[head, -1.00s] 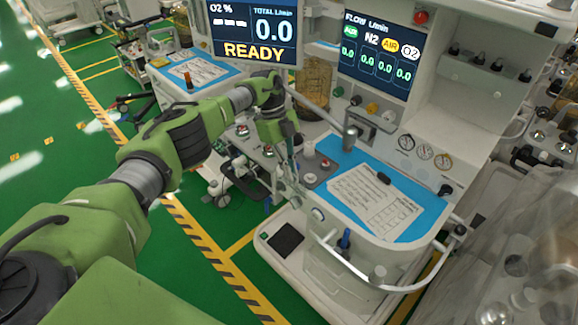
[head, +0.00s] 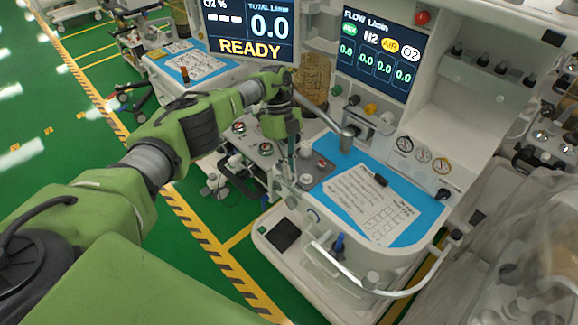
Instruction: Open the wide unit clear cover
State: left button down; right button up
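The wide anaesthesia unit (head: 480,118) stands in front of me, with a flow screen (head: 377,58) and a blue-topped work surface (head: 329,187). I cannot clearly pick out its clear cover. My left arm reaches in from the left, and its gripper (head: 291,168) points down at the left edge of the work surface, by the small knobs and fittings. The fingers are small and blend with the fittings behind, so I cannot tell whether they are open or touch anything. My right gripper is not in view.
A paper form (head: 372,207) with a black clip lies on the blue top. A metal rail (head: 365,287) curves round the unit's front. A READY screen (head: 250,28) hangs behind my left arm. A translucent sheet-like surface (head: 495,245) fills the lower right. Green floor is free at left.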

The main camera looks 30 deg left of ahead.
pick_arm(q)
jog(key=shift+w+d+f, duration=0.15)
jog(key=shift+d, duration=0.2)
jog(key=c, duration=2.2)
grip_release()
jog(key=shift+c, duration=0.2)
jog(key=shift+w+d+f, duration=0.1)
jog(key=shift+w+f, duration=0.05)
jog(key=shift+w, duration=0.25)
jog(key=shift+a, duration=0.2)
jog(key=shift+a+r, duration=0.15)
jog(key=shift+r, duration=0.25)
jog(key=v, duration=0.6)
jog(key=shift+r, duration=0.4)
jog(key=shift+w, duration=0.15)
